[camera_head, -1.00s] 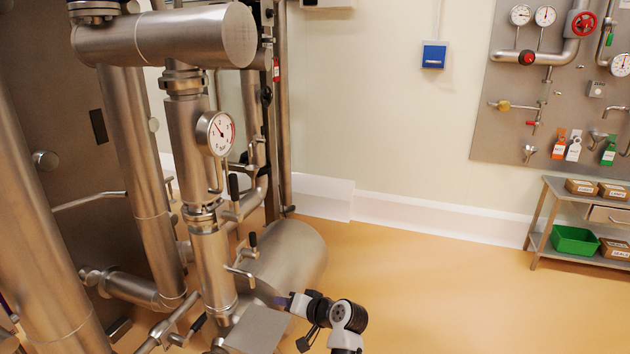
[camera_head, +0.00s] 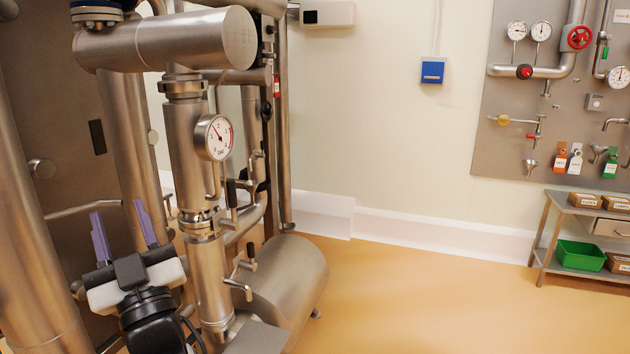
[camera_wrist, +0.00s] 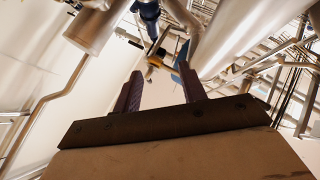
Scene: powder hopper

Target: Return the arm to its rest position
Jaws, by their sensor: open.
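My gripper (camera_head: 125,232) is at the lower left of the head view, with its two purple fingers pointing up. The fingers are spread apart and nothing is between them. It appears in front of the hopper's steel pipes, left of the vertical pipe with the gauge (camera_head: 213,138). In the wrist view, the two dark fingers of my gripper (camera_wrist: 161,92) stand apart against pipework and a pale wall. I cannot tell from these views whether the gripper touches any pipe.
A steel cylinder (camera_head: 290,280) lies low beside the vertical pipe, right of my gripper. Valve handles (camera_head: 240,272) stick out from the pipework. Open orange floor (camera_head: 420,300) lies to the right. A shelf cart (camera_head: 580,215) and a gauge panel (camera_head: 510,110) are at the far right.

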